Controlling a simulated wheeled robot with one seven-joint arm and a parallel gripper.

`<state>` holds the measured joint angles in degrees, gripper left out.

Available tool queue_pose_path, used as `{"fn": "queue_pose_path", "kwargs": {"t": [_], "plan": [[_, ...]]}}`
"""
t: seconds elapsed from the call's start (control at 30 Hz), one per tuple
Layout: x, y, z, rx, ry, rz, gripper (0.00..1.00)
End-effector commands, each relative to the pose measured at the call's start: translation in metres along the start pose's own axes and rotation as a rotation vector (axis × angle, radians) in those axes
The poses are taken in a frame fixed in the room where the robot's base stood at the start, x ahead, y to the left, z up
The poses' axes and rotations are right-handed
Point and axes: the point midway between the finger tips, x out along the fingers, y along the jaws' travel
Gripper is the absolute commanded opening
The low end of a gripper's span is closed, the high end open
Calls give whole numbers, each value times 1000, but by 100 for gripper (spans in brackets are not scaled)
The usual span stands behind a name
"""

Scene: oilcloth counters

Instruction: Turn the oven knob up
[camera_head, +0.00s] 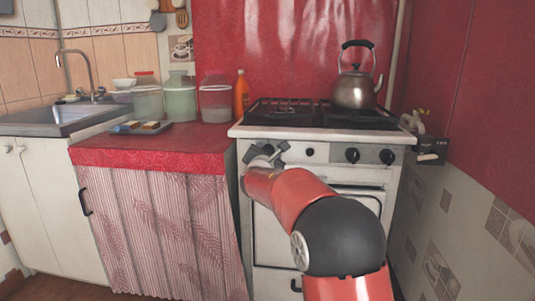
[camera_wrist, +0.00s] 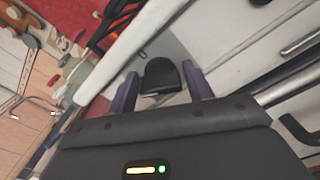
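The white oven (camera_head: 330,177) stands right of centre in the head view, with a row of dark knobs along its front panel. Two knobs (camera_head: 352,155) (camera_head: 387,157) show clearly on the right of the panel. My gripper (camera_head: 267,150) is at the left end of the panel and hides part of it. In the wrist view, one dark knob (camera_wrist: 160,75) lies between the two spread fingers. The fingers look open, with a narrow gap on each side of the knob. Whether either finger touches it cannot be told.
A metal kettle (camera_head: 355,90) stands on the hob (camera_head: 300,115). Left of the oven, the red counter (camera_head: 190,142) holds jars (camera_head: 181,97), an orange bottle (camera_head: 241,95) and a small tray (camera_head: 138,129). The oven door handle (camera_head: 357,192) lies below the panel.

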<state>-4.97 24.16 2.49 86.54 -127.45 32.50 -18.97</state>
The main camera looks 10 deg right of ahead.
Motion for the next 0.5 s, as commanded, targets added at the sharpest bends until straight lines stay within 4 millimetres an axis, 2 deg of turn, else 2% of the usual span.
{"fn": "queue_pose_path", "kwargs": {"t": [0.03,0.23,0.5], "plan": [[0,0,0,0,0,0,44],[0,0,0,0,0,0,19],[0,0,0,-29,1,0,19]]}}
